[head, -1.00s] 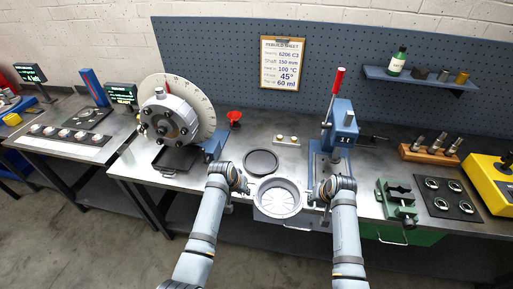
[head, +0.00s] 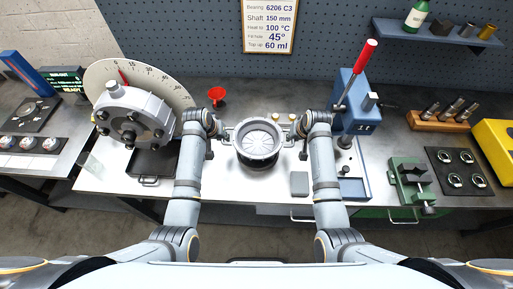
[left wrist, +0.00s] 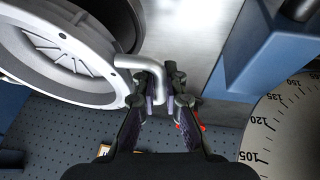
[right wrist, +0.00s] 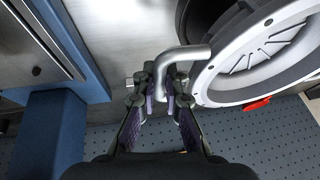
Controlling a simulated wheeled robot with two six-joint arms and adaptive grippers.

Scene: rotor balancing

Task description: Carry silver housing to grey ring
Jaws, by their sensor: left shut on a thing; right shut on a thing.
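The silver housing (head: 259,137) is a round, ribbed bowl with a handle on each side. It is between my two grippers, over the dark grey ring (head: 257,165), which shows mostly hidden below its near rim. I cannot tell whether the two touch. My left gripper (head: 217,131) is shut on the left handle; in the left wrist view the fingers (left wrist: 163,95) close round the bent bar. My right gripper (head: 301,131) is shut on the right handle, and the right wrist view shows its fingers (right wrist: 165,88) round that bar. The housing looks roughly level.
A blue press (head: 352,107) with a red lever is close to my right gripper. A green vise (head: 409,178) stands farther right. A grey pad (head: 299,183) lies in front.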

